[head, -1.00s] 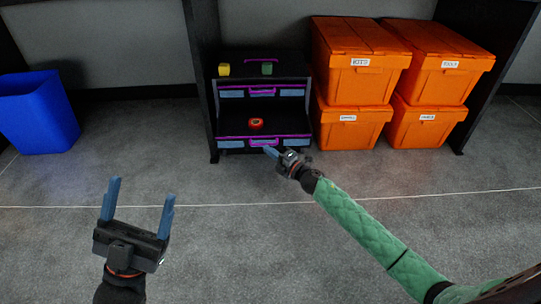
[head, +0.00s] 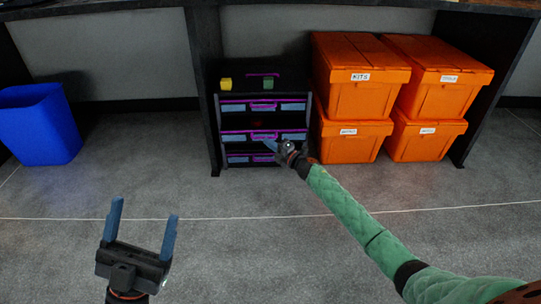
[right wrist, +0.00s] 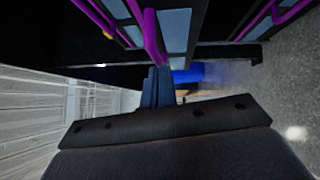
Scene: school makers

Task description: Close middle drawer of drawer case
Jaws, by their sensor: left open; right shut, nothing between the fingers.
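The black drawer case (head: 214,93) stands under the bench with purple handles and blue-grey drawer panels. Its middle drawer (head: 236,137) has a dark gap above its front, through which a dim red item (head: 256,122) shows. Whether it is fully in I cannot tell. My right gripper (head: 270,145) is shut and empty, with its fingertips at the middle drawer's front near the handle. In the right wrist view its fingers (right wrist: 157,82) are together, close against a purple handle (right wrist: 151,35). My left gripper (head: 144,209) is open and empty above the floor, far from the case.
A yellow block (head: 225,84) and a green block (head: 267,83) sit on top of the case. Orange lidded bins (head: 350,98) are stacked right beside it. A blue bin (head: 40,125) stands at the left. The grey floor in front is clear.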

